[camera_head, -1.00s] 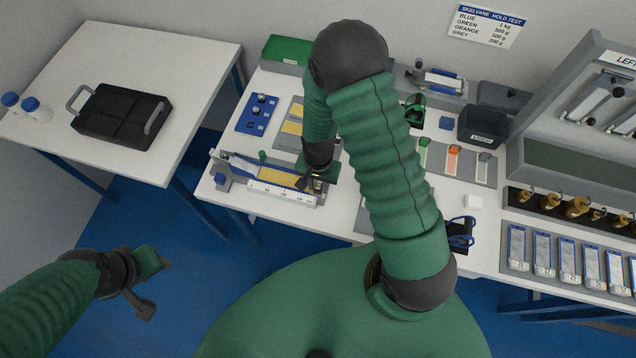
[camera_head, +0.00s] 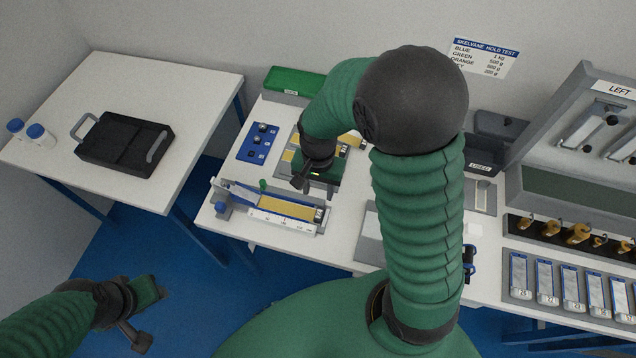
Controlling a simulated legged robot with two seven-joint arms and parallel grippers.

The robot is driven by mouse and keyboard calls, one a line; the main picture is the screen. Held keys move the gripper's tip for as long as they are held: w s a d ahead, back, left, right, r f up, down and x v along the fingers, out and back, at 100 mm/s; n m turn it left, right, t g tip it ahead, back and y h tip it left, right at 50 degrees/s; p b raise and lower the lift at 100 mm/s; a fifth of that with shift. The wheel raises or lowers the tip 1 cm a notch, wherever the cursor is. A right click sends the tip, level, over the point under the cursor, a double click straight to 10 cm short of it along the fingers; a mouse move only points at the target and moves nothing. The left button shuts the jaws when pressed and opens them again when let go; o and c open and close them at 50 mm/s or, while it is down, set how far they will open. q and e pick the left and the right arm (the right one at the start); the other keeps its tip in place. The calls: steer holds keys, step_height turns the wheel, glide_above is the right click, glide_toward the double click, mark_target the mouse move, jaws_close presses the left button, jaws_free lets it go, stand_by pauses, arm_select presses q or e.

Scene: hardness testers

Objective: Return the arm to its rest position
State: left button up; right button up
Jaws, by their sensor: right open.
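My right arm reaches over the middle of the table. Its gripper (camera_head: 308,180) is open, seen from above, just behind the right part of the tester with the yellow strip (camera_head: 285,207); whether it touches anything below cannot be told. The arm hides much of the middle of the table.
A green tray (camera_head: 292,84) and a blue holder (camera_head: 259,141) stand behind the tester. A LEFT rack (camera_head: 570,160), brass weights (camera_head: 577,234) and labelled strips (camera_head: 567,283) are at right.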

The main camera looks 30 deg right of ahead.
steer(key=s+a+r+n+t, duration=0.2)
steer(key=s+a+r+n, duration=0.2)
steer(key=n, duration=0.6)
steer(key=shift+a+t, duration=0.15)
steer(key=shift+t, duration=0.15)
steer(key=shift+s, duration=0.2)
steer(key=shift+w, duration=0.15)
